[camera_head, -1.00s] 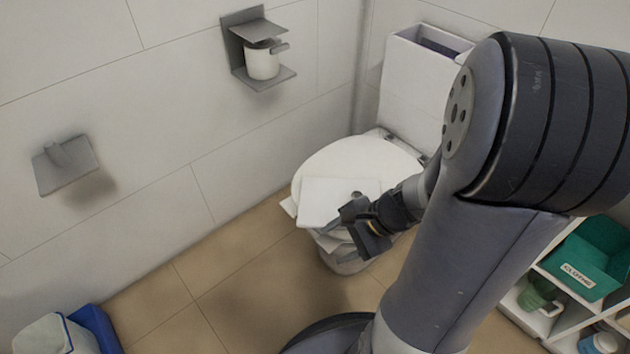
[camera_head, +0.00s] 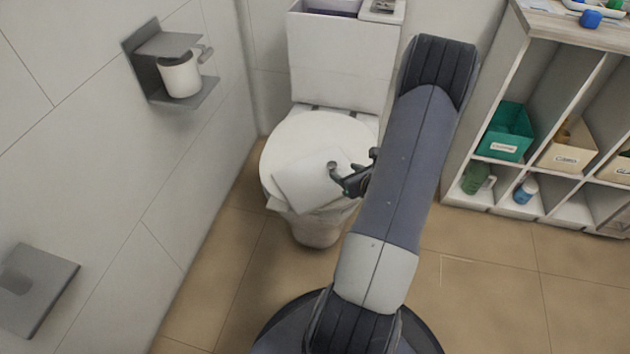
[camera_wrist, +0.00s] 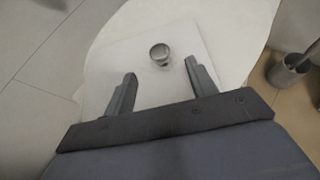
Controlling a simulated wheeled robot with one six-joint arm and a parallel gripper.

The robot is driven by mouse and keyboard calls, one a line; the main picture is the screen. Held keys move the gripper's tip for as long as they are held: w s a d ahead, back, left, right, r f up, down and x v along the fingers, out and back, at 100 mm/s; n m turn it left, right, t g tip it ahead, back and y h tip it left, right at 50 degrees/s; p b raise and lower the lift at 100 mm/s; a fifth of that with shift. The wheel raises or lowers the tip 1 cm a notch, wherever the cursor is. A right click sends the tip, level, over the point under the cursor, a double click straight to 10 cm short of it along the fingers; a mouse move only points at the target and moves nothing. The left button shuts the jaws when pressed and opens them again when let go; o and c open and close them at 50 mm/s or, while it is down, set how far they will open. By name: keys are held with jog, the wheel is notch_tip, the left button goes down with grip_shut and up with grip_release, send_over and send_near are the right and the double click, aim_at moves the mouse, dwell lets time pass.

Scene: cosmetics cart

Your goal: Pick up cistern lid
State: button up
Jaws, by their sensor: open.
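The cistern lid (camera_head: 303,184) is a flat white rectangular slab with a round grey knob (camera_head: 333,166). It lies on the closed toilet seat cover (camera_head: 318,133), jutting past its front edge. In the wrist view the lid (camera_wrist: 128,58) lies below the fingers, and its knob (camera_wrist: 160,54) stands just beyond the fingertips, roughly midway between them. My gripper (camera_head: 345,176) is at the right side of the knob in the head view. In the wrist view my gripper (camera_wrist: 160,68) is open, with nothing between its fingers.
The cistern (camera_head: 340,58) stands behind the seat with its top open. A shelf unit (camera_head: 480,120) with boxes stands at right. In the wrist view a grey cup-like container (camera_wrist: 290,70) shows at right.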

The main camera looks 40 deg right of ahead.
aim_at(334, 166)
jog(key=b+x, duration=0.1)
jog(key=x, duration=0.7)
jog(key=shift+w+f+b, duration=0.1)
jog(key=shift+w+b, duration=0.1)
jog(key=shift+b, duration=0.1)
grip_shut()
dwell(0.3)
